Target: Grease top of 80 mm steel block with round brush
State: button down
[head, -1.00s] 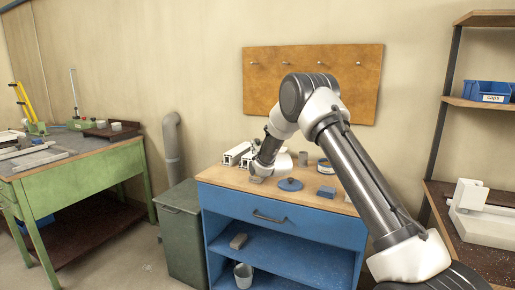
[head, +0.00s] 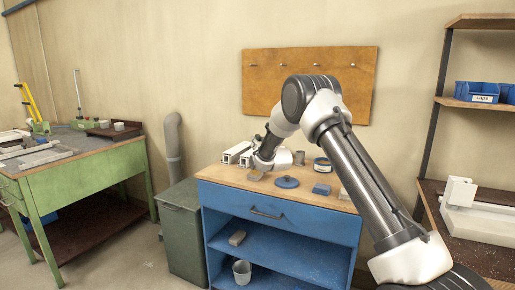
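My gripper (head: 258,169) is low over the front left part of the wooden top of the blue bench (head: 225,178). It is small and partly hidden by my own wrist, so its fingers do not show clearly. A small tan piece (head: 256,177) is right at or under the fingertips; I cannot tell whether it is held. A round brush cannot be made out. A small blue block (head: 321,189) and a pale block (head: 344,194) lie at the right of the top; which block is the 80 mm steel one is unclear.
A blue disc (head: 287,183), a blue-banded tin (head: 322,164) and a grey cylinder (head: 300,157) stand right of my gripper. White profiles (head: 234,153) lie behind it at left. A grey-green bin (head: 182,228) is left of the bench. A shelf (head: 484,103) rises at right.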

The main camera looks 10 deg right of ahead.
jog(key=shift+d+r, duration=0.1)
jog(key=shift+r, duration=2.85)
